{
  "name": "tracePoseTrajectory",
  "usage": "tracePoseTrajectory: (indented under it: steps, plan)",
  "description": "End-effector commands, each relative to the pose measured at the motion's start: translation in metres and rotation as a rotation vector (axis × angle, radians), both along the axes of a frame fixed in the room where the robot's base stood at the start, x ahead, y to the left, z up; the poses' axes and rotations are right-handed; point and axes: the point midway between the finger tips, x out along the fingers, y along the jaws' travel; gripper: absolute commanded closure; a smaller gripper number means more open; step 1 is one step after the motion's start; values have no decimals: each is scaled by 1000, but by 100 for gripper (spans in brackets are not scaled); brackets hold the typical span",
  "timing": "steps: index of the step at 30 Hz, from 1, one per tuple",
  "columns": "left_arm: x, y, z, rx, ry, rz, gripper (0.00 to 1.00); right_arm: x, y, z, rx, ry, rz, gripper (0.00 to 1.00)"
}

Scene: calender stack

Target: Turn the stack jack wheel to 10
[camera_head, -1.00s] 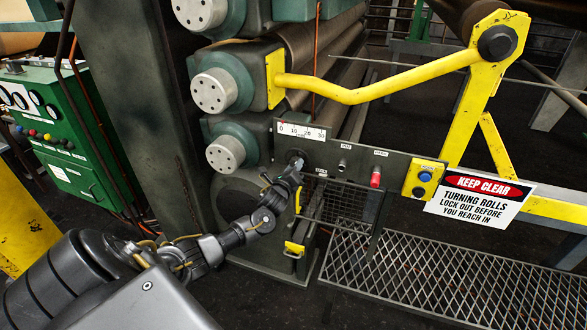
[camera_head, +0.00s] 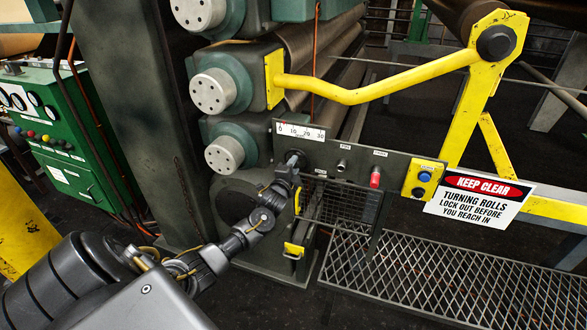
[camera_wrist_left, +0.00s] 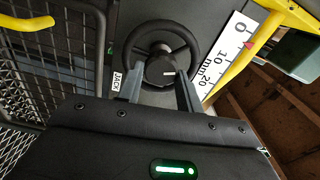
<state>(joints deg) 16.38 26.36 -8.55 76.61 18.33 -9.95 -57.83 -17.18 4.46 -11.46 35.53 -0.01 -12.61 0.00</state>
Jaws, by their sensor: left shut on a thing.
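The jack wheel, a dark round handwheel (camera_wrist_left: 140,33) with a hub, is on the panel marked JACK. In the head view the jack wheel (camera_head: 297,158) is small and partly hidden by my gripper. My left gripper (camera_head: 293,171) is shut on it; in the wrist view its two fingers (camera_wrist_left: 160,88) sit on either side of the hub. A white mm scale (camera_wrist_left: 217,67) beside the wheel reads 0, 10, 20. Its red pointer (camera_wrist_left: 248,43) is near the 0 end. The scale also shows in the head view (camera_head: 302,131). My right gripper is out of view.
The panel also has a red knob (camera_head: 375,177) and a yellow box with a blue button (camera_head: 424,177). A yellow bar (camera_head: 380,93) crosses above. A KEEP CLEAR sign (camera_head: 478,196) hangs right. A mesh guard (camera_head: 345,205) stands below the panel, and a grated step (camera_head: 430,275) lies lower.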

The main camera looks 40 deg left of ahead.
Motion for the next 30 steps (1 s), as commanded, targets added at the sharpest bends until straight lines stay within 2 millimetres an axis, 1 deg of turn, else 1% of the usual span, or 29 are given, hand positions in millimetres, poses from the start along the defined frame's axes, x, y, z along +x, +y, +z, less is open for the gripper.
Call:
tracePoseTrajectory:
  steps: [30]
  plan:
    - [-1,3,3,-911,-318,2,87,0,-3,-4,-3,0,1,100]
